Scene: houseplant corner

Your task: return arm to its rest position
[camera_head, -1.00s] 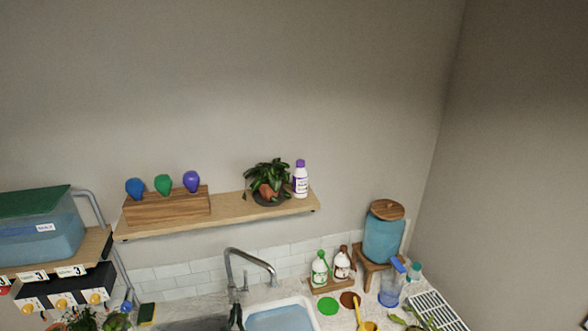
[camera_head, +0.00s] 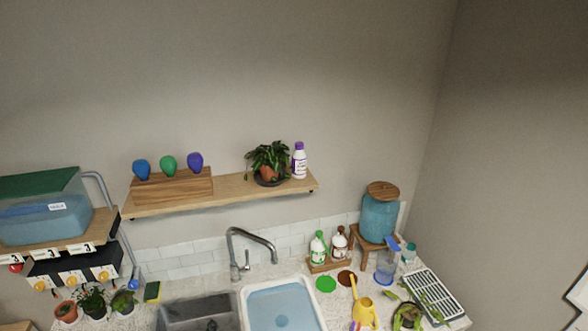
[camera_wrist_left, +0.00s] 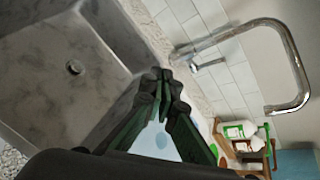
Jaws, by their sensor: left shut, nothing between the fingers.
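My left gripper (camera_wrist_left: 165,95) shows in the left wrist view with its dark fingers together and nothing between them. It is above the sink, near the divider between the grey basin (camera_wrist_left: 45,95) and the basin with bluish water. In the head view only a small dark tip of the left gripper (camera_head: 212,325) shows at the bottom edge, over the grey basin. The rest of the left arm is out of the picture there. My right gripper is not in view.
A curved tap (camera_head: 232,255) rises behind the sink and is close to the gripper in the wrist view. Bottles (camera_head: 318,247) stand in a wooden caddy to the right. A yellow watering can (camera_head: 364,312) and potted plants (camera_head: 92,300) stand on the counter. A wooden shelf (camera_head: 230,190) hangs above.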

